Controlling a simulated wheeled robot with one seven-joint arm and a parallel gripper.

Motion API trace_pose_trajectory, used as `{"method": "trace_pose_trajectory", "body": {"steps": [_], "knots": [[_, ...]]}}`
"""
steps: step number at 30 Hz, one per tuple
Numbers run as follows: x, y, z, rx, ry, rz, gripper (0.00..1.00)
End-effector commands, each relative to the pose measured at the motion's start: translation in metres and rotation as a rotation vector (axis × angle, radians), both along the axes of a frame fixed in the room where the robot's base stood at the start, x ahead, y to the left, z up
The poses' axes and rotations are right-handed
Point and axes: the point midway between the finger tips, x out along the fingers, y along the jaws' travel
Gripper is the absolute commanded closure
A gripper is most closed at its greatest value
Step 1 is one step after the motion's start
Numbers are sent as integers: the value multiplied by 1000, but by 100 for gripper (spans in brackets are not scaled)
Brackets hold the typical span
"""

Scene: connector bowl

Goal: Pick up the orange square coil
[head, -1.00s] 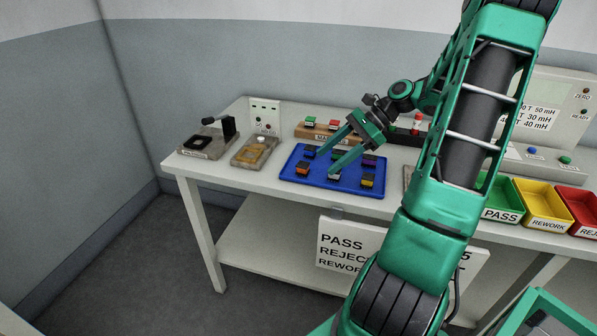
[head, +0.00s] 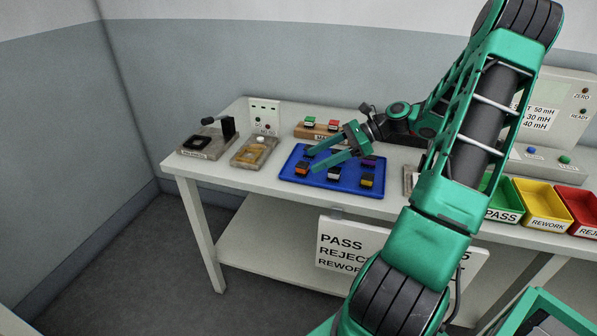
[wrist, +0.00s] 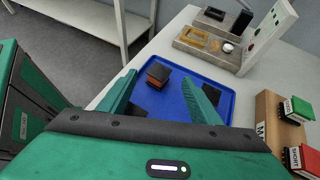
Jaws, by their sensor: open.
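The orange square coil (head: 302,168) sits at the left front of the blue tray (head: 318,182), with a dark top. In the wrist view the orange coil (wrist: 158,76) shows on the blue tray (wrist: 180,101), ahead of and between my fingers. My gripper (head: 313,160) is open and empty above the tray, its fingertips near the coil but apart from it. In the wrist view my gripper (wrist: 168,86) has its two green fingers spread, and dark coils are partly hidden behind them.
Other coils, including a white one (head: 334,174) and a yellow one (head: 366,181), share the tray. A wooden block (head: 318,132) with green and red pieces stands behind it. Grey fixtures (head: 207,142) are at left. Green, yellow (head: 543,204) and red bins are at right.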

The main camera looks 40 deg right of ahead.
Motion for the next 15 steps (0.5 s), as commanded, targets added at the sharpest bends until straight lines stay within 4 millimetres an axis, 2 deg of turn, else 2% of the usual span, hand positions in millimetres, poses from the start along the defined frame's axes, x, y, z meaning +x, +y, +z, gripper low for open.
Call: {"method": "trace_pose_trajectory", "body": {"steps": [6, 15], "knots": [[12, 24, -15, 2, 1, 3, 42], [16, 31, -19, 0, 0, 1, 42]]}}
